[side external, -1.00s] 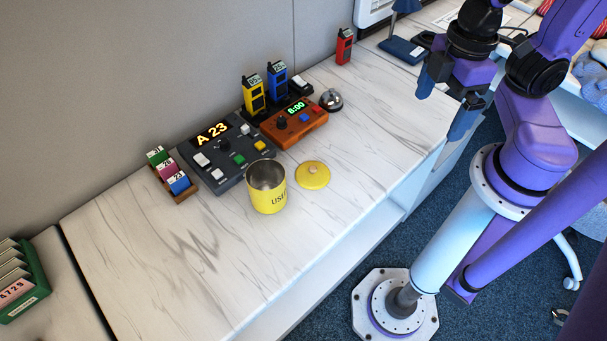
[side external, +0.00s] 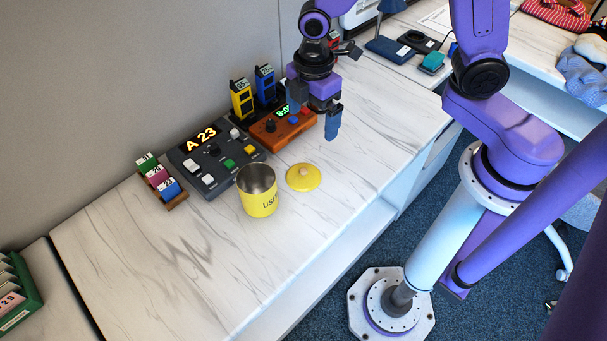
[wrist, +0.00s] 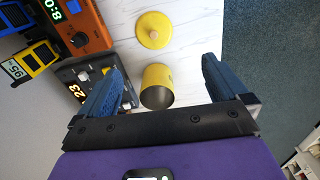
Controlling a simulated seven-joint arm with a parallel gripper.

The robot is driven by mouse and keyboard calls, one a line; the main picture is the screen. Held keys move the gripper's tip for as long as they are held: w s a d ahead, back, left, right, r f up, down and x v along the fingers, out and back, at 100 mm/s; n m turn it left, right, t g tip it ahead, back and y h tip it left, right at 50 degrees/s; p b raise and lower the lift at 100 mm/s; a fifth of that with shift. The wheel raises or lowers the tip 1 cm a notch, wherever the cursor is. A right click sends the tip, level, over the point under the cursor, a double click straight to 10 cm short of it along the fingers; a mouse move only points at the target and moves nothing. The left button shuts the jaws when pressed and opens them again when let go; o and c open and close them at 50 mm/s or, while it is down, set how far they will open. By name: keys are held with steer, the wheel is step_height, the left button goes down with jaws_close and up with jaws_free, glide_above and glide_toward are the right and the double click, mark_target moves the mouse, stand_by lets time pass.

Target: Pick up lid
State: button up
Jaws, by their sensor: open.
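The yellow lid (side external: 304,177) with a small round knob lies flat on the marble-look counter, just right of the open yellow canister (side external: 258,191). My gripper (side external: 312,122) is open and empty, above the counter and behind the lid in the side view. In the wrist view the lid (wrist: 153,29) shows near the top, ahead of the fingers. The canister (wrist: 157,87) shows between the two blue fingers (wrist: 164,82) in that view, at a distance below them. Nothing is between the fingertips.
A grey control box (side external: 215,158) reading A 23 stands left of the canister. An orange clock box (side external: 283,127) stands behind the lid, with yellow (side external: 242,99) and blue (side external: 265,86) radios behind it. The counter in front of the lid is clear.

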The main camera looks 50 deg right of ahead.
steer(key=w+f, duration=0.1)
steer(key=f, duration=0.1)
glide_above(304, 171)
steer(key=f, duration=1.1)
steer(key=shift+d+f, duration=0.15)
steer(key=shift+d, duration=0.15)
steer(key=shift+w+a+f, duration=0.1)
steer(key=shift+a+f, duration=0.05)
steer(key=shift+f, duration=1.2)
steer(key=shift+a+f, duration=0.1)
steer(key=shift+f, duration=1.2)
steer(key=c, duration=1)
